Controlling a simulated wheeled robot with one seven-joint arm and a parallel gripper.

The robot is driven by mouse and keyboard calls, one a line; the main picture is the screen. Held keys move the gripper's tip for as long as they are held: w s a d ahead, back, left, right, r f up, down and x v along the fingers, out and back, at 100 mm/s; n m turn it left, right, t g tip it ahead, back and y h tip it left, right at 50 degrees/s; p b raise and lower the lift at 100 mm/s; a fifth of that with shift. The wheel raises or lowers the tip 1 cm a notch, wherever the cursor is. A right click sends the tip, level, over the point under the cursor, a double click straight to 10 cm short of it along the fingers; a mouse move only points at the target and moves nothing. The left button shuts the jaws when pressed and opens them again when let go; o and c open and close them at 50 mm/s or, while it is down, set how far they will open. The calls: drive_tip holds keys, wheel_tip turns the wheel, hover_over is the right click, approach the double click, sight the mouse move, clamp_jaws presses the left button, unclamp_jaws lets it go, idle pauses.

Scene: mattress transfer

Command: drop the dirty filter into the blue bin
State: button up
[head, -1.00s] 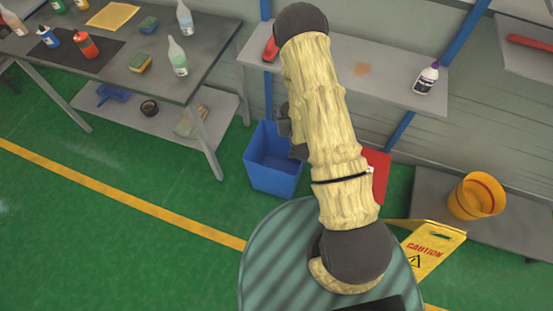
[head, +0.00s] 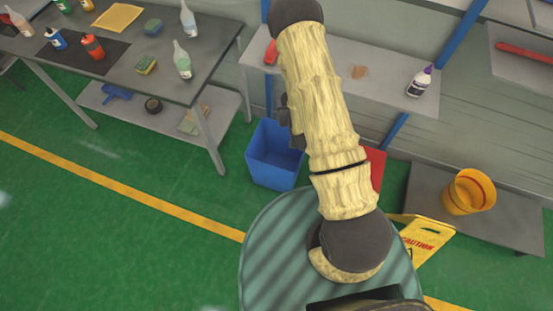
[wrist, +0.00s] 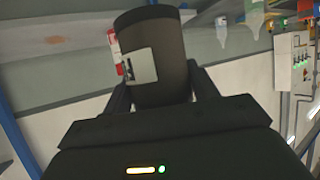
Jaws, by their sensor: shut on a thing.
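The blue bin (head: 270,174) stands on the green floor in the head view, left of my arm, and its open top shows. The part of its inside that I can see looks empty. In the wrist view, my gripper (wrist: 160,88) is shut on a dark cylinder, the filter (wrist: 163,50), with a finger on either side. In the head view I cannot make out the filter or the fingertips. The wrist view does not show the bin.
A grey workbench (head: 205,75) with bottles and sponges stands at the upper left. A red object is partly hidden behind my arm. A yellow caution sign (head: 425,243) and yellow bucket (head: 469,192) are at right. Floor is free at left.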

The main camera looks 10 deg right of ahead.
idle(0.3)
drive_tip(key=s+f+b, duration=0.2)
drive_tip(key=f+b, duration=0.6)
drive_tip(key=f, duration=0.2)
drive_tip(key=s+f+b, duration=0.2)
drive_tip(key=f+b, duration=0.6)
drive_tip(key=f, duration=0.3)
drive_tip(key=shift+s+f, duration=0.2)
drive_tip(key=shift+f, duration=0.05)
